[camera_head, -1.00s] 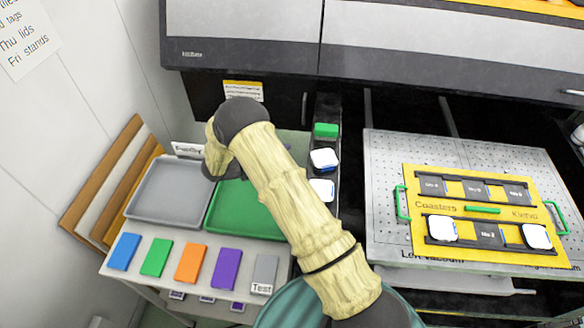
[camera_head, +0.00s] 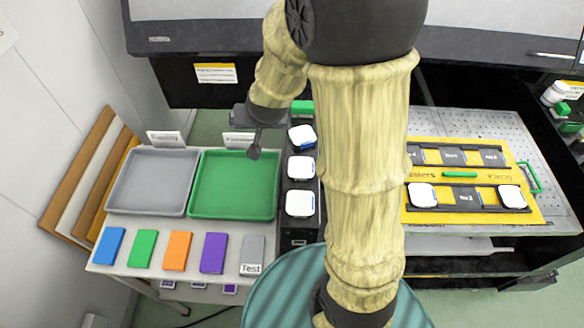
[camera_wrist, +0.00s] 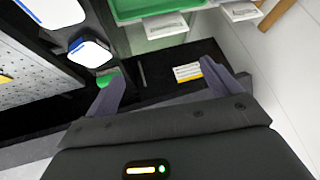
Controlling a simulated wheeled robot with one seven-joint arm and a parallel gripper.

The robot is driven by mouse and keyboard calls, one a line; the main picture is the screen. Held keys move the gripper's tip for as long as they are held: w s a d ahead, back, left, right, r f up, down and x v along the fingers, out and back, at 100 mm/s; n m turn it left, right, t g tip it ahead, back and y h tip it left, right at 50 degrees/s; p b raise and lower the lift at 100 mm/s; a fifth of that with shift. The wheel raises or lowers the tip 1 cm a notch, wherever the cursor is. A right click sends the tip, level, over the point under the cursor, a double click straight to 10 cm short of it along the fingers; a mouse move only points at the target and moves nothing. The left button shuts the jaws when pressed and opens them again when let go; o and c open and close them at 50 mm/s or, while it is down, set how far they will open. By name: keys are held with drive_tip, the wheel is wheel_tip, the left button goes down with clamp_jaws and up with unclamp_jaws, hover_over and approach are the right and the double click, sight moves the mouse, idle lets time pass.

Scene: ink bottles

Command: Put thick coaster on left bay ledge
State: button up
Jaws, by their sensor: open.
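Three white coasters with blue edges stand in a row on a narrow dark ledge (camera_head: 287,184): a far one (camera_head: 302,137), a middle one (camera_head: 300,167) and a near one (camera_head: 299,203). The far one shows the most blue side; I cannot tell for sure which is thick. Two more white coasters, left (camera_head: 423,194) and right (camera_head: 511,196), sit on the yellow board (camera_head: 528,208). My gripper (camera_head: 252,140) is open and empty, above the back of the green tray, left of the ledge. In the wrist view my gripper (camera_wrist: 165,86) has its fingers apart, with a coaster (camera_wrist: 90,52) beyond the left finger.
A green block (camera_head: 303,107) stands at the ledge's far end. A grey tray (camera_head: 152,207) and green tray (camera_head: 234,212) lie to the left, with several coloured blocks in front. A perforated plate (camera_head: 470,122) bears the yellow board. My arm hides the area between ledge and board.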

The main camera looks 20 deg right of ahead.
drive_tip(key=s+d+n+g, duration=0.1)
drive_tip(key=s+g, duration=0.1)
drive_tip(key=s, duration=0.6)
drive_tip(key=s+d+n+g, duration=0.1)
drive_tip(key=s+d+g, duration=0.1)
drive_tip(key=s, duration=0.5)
drive_tip(key=shift+s+d+f+n+g, duration=0.25)
drive_tip(key=shift+s+f+n+g, duration=0.05)
drive_tip(key=shift+s+f+n, duration=0.1)
